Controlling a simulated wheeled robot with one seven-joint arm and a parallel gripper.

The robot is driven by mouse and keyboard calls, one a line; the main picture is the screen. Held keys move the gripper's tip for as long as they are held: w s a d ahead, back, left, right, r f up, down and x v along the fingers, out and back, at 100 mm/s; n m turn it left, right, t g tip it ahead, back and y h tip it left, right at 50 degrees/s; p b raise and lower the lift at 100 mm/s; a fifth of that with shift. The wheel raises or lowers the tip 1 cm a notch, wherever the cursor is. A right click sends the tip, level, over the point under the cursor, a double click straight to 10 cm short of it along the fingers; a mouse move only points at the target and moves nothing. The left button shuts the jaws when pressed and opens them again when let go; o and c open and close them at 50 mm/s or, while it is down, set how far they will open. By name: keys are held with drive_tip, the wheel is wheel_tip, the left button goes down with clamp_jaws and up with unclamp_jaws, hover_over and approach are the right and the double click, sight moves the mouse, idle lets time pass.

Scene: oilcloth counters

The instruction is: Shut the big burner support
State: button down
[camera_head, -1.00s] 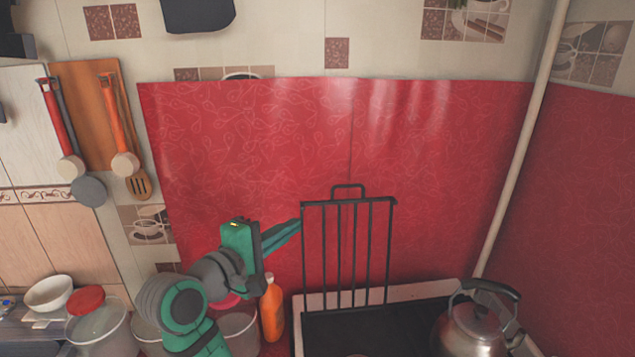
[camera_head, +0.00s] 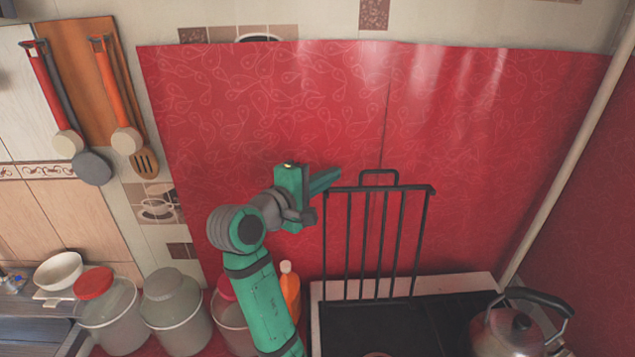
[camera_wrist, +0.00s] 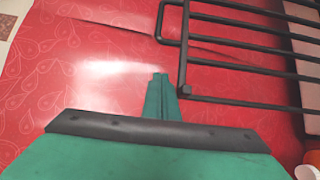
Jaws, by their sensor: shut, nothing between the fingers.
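The big burner support (camera_head: 378,240) is a black barred grate with a small loop handle at its top. It stands raised, nearly upright, at the back of the dark stove top (camera_head: 400,325). My gripper (camera_head: 330,180) is shut and empty at the grate's top left corner. Whether it touches the grate I cannot tell in the head view. In the wrist view, the closed green fingers (camera_wrist: 160,95) lie just beside the corner of the grate (camera_wrist: 240,52), with the red wall covering behind them.
A metal kettle (camera_head: 515,330) stands at the stove's right. An orange bottle (camera_head: 290,290) and several jars, one of them grey-lidded (camera_head: 172,310), stand at the left below my arm. A pale pipe (camera_head: 570,150) runs up the right corner. Open air lies in front of the grate.

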sight(347, 188)
drive_tip(key=shift+s+d+r, duration=0.1)
drive_tip(key=shift+s+d, duration=0.15)
drive_tip(key=shift+d, duration=0.4)
drive_tip(key=shift+s+d, duration=0.2)
drive_tip(key=shift+d, duration=0.45)
drive_tip(key=shift+s+d+r, duration=0.1)
drive_tip(key=shift+s+d, duration=0.15)
drive_tip(key=shift+d, duration=0.4)
drive_tip(key=shift+f, duration=0.1)
